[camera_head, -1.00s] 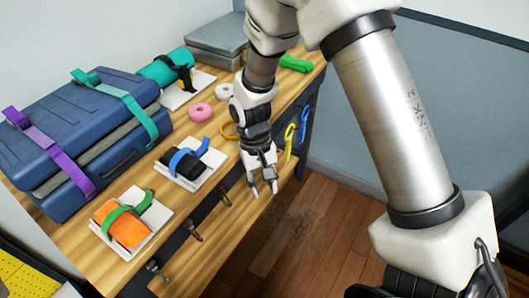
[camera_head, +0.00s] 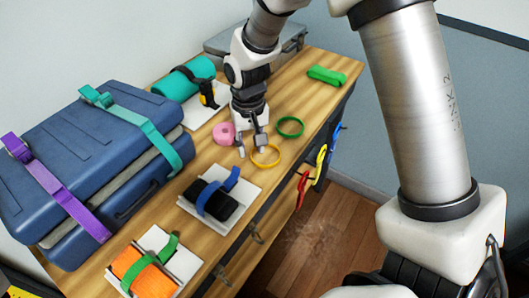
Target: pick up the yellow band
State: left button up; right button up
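The yellow band (camera_head: 266,155) is a thin ring lying flat on the wooden table near its front edge. My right gripper (camera_head: 251,150) points down at the band's left side. Its fingers are apart, and nothing shows between them clearly. One finger overlaps the band's left part in the picture; I cannot tell whether it touches. The rest of the ring is in plain sight. My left gripper is not in view.
A strapped black bundle (camera_head: 212,199) is nearer. Blue cases (camera_head: 90,150) fill the left. Straps, one yellow (camera_head: 321,160), hang at the table's front edge.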

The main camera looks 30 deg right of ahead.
aim_at(251, 156)
jog(key=f, duration=0.3)
jog(key=shift+w+d+f, duration=0.1)
jog(key=shift+w+f, duration=0.1)
jog(key=shift+w, duration=0.2)
jog(key=shift+s+r, duration=0.15)
jog(key=shift+s, duration=0.1)
jog(key=shift+c, duration=1.2)
grip_shut()
jog(key=shift+r, duration=0.1)
